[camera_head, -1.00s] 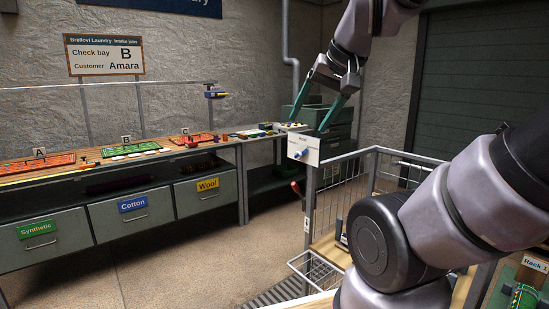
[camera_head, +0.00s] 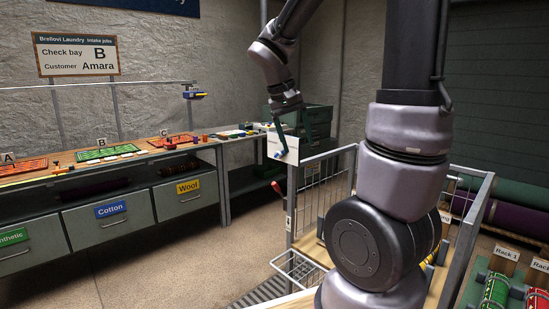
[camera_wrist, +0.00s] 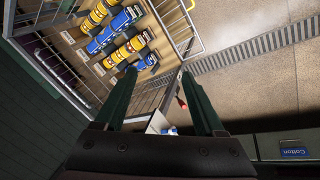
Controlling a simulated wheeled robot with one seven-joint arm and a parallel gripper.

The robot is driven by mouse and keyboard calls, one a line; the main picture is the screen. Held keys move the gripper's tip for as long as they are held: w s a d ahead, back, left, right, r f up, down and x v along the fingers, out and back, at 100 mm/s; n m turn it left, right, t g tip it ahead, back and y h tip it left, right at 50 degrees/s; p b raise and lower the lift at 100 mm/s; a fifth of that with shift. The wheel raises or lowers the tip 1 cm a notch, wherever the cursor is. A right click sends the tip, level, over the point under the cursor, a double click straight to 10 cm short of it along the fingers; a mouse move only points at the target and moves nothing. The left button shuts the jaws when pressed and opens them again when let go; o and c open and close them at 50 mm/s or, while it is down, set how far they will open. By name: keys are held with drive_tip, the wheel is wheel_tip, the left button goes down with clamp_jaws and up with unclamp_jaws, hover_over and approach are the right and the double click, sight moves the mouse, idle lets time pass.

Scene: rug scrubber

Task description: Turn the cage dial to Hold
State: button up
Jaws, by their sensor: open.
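The cage dial is a blue knob (camera_head: 277,155) on a white panel (camera_head: 291,147) at the top of the cage's corner post. The panel's lettering is not readable now. My gripper (camera_head: 282,146) points down at the panel in the head view, one teal finger overlapping it. In the wrist view my gripper (camera_wrist: 159,74) is open, its fingers wide apart and empty. The white panel (camera_wrist: 157,123) and blue knob (camera_wrist: 171,132) show low between the fingers, partly hidden by the gripper body. I cannot tell whether a finger touches the panel.
The wire cage (camera_head: 357,150) has a red lever (camera_head: 278,187) below the panel. Inside it, several yellow and blue rolls (camera_wrist: 112,30) show in the wrist view. A workbench (camera_head: 130,158) with drawers stands left. Open floor (camera_head: 190,262) lies between.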

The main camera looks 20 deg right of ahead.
drive_tip(key=w+d+f+n+g+h, duration=0.1)
drive_tip(key=w+d+f+h, duration=0.1)
drive_tip(key=w+f+h, duration=0.45)
drive_tip(key=n+t+h, duration=0.5)
drive_tip(key=t+h, duration=0.1)
drive_tip(key=t, duration=0.1)
approach(276, 155)
drive_tip(key=x, duration=0.9)
drive_tip(key=shift+s, duration=0.1)
clamp_jaws()
